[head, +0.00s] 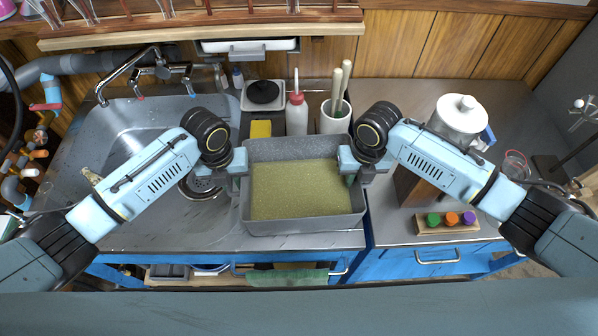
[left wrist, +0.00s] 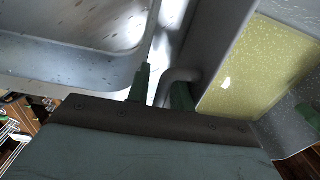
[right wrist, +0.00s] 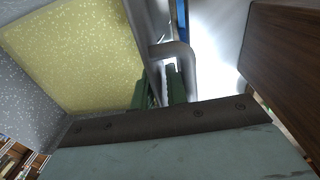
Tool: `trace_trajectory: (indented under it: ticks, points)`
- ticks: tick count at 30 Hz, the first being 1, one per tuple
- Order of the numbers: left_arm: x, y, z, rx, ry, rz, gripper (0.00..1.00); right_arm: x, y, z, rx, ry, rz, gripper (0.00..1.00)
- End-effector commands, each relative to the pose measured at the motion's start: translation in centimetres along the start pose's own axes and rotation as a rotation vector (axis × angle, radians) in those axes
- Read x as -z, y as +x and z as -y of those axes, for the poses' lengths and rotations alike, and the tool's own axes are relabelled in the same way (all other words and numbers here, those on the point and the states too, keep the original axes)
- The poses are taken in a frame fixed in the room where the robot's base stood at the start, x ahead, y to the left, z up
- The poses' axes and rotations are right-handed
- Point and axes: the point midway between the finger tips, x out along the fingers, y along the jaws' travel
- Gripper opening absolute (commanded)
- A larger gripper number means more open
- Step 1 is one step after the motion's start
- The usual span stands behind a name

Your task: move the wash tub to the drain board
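The wash tub (head: 303,227) is a grey speckled rectangular tub with a yellow-green inside, on the counter just right of the sink. Its left handle shows in the left wrist view (left wrist: 178,77), its right handle in the right wrist view (right wrist: 186,62). My left gripper (head: 236,182) is at the left handle. Its fingers (left wrist: 160,90) are apart, one inside the handle loop and one outside. My right gripper (head: 352,172) is at the right side. Its fingers (right wrist: 160,90) look apart, one inside the loop and one near the tub wall. The drain board cannot be told for certain.
The sink (head: 120,125) with its tap is at the left. Behind the tub stand a yellow sponge (head: 261,129), a wash bottle (head: 297,116) and a white pot (head: 334,120).

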Motion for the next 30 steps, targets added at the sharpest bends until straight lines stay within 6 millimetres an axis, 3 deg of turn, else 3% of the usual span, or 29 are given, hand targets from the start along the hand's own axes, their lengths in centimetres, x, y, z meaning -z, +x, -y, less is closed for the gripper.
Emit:
trace_trajectory:
  ticks: [11, 24, 30]
  points:
    - [0.0, -0.4, 0.2, 0.004, 0.005, 0.001, 0.32, 0.0, -0.1, 0.0, 0.001, 0.0, 0.001, 0.25]
    - [-0.1, -6.4, 0.1, 0.003, 0.004, 0.003, 0.32, 0.0, -0.1, 0.0, 0.001, 0.0, 0.001, 0.25]
    - [0.0, -7.9, 0.0, 0.003, 0.003, 0.001, 0.32, 0.0, -0.1, 0.0, 0.001, 0.0, 0.001, 0.25]
